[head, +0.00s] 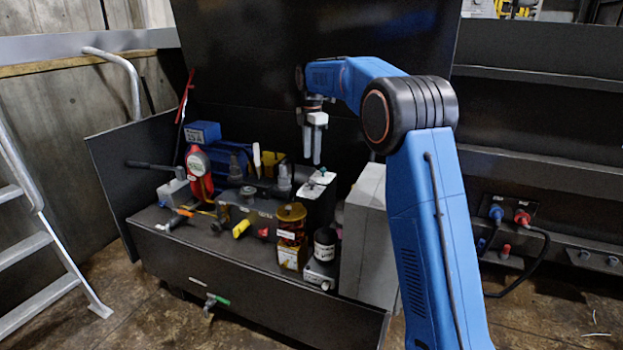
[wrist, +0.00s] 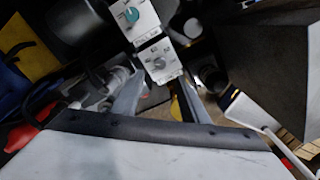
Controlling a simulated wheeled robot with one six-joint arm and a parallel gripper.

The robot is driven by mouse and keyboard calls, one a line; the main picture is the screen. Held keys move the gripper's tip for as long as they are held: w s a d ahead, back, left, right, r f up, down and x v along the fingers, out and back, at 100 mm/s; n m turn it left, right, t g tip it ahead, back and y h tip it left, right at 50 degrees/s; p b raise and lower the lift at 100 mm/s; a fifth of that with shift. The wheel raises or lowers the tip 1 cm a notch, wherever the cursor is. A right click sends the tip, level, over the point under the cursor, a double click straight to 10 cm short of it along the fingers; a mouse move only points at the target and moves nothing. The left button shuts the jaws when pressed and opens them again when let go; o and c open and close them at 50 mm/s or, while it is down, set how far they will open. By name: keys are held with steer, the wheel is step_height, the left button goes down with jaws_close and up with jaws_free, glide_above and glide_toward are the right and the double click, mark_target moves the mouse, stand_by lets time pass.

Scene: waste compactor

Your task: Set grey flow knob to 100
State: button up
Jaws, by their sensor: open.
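The grey flow knob (wrist: 157,62) sits on a white panel (wrist: 147,36) in the wrist view, below a teal knob (wrist: 131,14) on a neighbouring white plate. In the head view the white panel (head: 312,191) lies on the machine under my gripper; the grey knob is too small to make out there. My gripper (head: 317,160) points down above the panel. In the wrist view its two fingers (wrist: 161,82) are apart with nothing between them. The knob appears near the gap between the fingertips, and I see no contact. The knob's scale marks are too small to read.
A grey box (head: 366,235) stands close to the right of the panel. An amber cylinder (head: 291,222), a dark bottle (head: 325,243) and a red device (head: 198,172) crowd the black bench. A tall black wall (head: 310,30) rises behind.

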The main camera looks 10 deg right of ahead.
mark_target(312, 182)
step_height(312, 182, down, 10)
steer(key=shift+r, duration=0.1)
stand_by(0.4)
jaws_close()
